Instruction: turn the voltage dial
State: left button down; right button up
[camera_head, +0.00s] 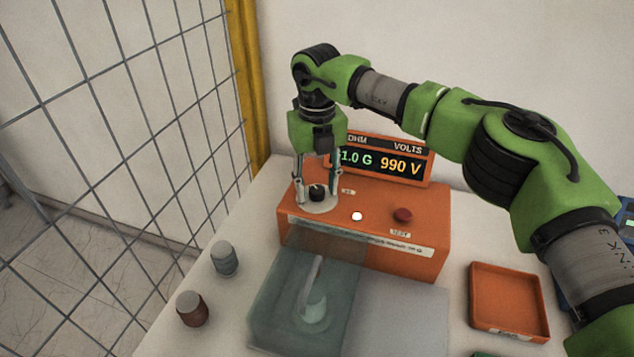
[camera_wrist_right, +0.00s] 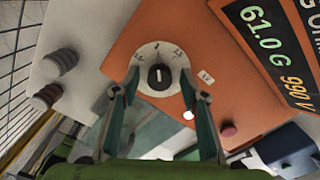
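The voltage dial (camera_head: 317,194) is a black knob on a round white scale plate, on the left of the top of the orange tester (camera_head: 425,246). In the right wrist view the dial (camera_wrist_right: 160,77) shows a white pointer line. My right gripper (camera_head: 318,190) points down over the dial, and its two fingers stand apart on either side of the knob. In the right wrist view gaps show between the fingers (camera_wrist_right: 160,82) and the knob, so it is open. The tester's display (camera_head: 384,160) reads 990 V and, in the wrist view, 61.0 G. My left gripper is not in view.
A red button (camera_head: 403,215) and a white light (camera_head: 357,216) are right of the dial. A translucent box (camera_head: 265,318) with a bushing inside stands in front. Two ribbed bushings, grey (camera_head: 224,259) and brown (camera_head: 192,308), stand left. An orange tray (camera_head: 508,300) lies right. A mesh fence (camera_head: 110,130) borders the left.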

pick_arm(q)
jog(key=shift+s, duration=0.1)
pick_arm(e)
jog(key=c, duration=1.1)
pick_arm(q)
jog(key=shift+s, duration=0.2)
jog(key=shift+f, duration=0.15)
pick_arm(e)
jog(key=shift+n, duration=0.3)
jog(key=shift+n+b, duration=0.4)
jog(key=shift+n, duration=0.4)
jog(key=n, duration=0.2)
jog(key=shift+n+b, duration=0.3)
jog(key=shift+n, duration=0.1)
jog(key=n, duration=0.6)
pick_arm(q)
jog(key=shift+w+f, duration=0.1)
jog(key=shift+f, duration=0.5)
pick_arm(e)
jog(key=n, duration=0.6)
jog(key=shift+r+n, duration=0.1)
jog(key=shift+n, duration=0.3)
